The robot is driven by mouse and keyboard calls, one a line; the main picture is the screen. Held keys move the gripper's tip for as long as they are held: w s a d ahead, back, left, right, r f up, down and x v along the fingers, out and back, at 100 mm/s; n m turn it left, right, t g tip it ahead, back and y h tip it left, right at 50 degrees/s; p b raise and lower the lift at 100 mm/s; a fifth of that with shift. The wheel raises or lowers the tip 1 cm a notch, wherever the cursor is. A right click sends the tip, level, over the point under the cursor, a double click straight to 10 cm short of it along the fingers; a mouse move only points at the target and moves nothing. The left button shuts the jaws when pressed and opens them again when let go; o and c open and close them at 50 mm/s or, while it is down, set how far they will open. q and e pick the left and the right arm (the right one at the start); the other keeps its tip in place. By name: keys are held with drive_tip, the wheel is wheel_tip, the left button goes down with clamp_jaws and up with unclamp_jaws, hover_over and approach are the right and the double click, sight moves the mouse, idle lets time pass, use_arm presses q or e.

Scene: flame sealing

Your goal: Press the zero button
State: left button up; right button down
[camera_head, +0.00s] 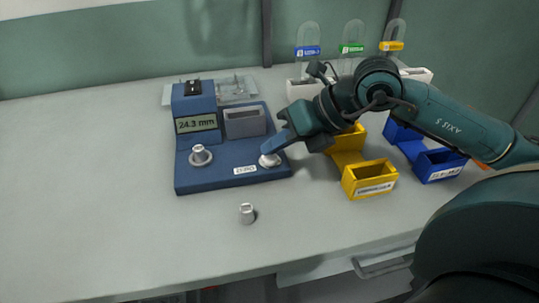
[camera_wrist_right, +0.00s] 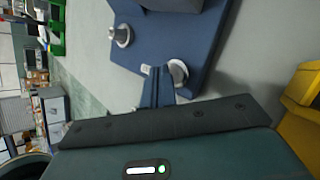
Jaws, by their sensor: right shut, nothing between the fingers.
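The blue measuring device (camera_head: 225,183) stands on the table, its display (camera_head: 197,124) reading 24.3 mm. The zero button (camera_head: 267,161) is a round silver button at the base's front right corner, beside a white label (camera_head: 245,169). It also shows in the right wrist view (camera_wrist_right: 180,71). My right gripper (camera_head: 277,147) is shut and empty. Its fingertips are right at the button, overlapping its upper edge in the head view; the wrist view puts the fingers (camera_wrist_right: 157,84) just beside it. I cannot tell whether they touch. My left gripper is not in view.
A second round metal piece (camera_head: 200,156) sits on the device's left side. A small metal cylinder (camera_head: 247,213) stands on the table in front. Yellow bins (camera_head: 369,180) and blue bins (camera_head: 440,165) are at right. The table's left side is clear.

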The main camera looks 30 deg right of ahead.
sight(276, 158)
drive_tip(key=shift+f+b, duration=0.35)
drive_tip(key=shift+r, duration=0.2)
drive_tip(key=shift+r+p, duration=0.7)
drive_tip(key=shift+r, duration=0.15)
wheel_tip(276, 158, up, 6)
drive_tip(key=p, duration=0.4)
idle(0.9)
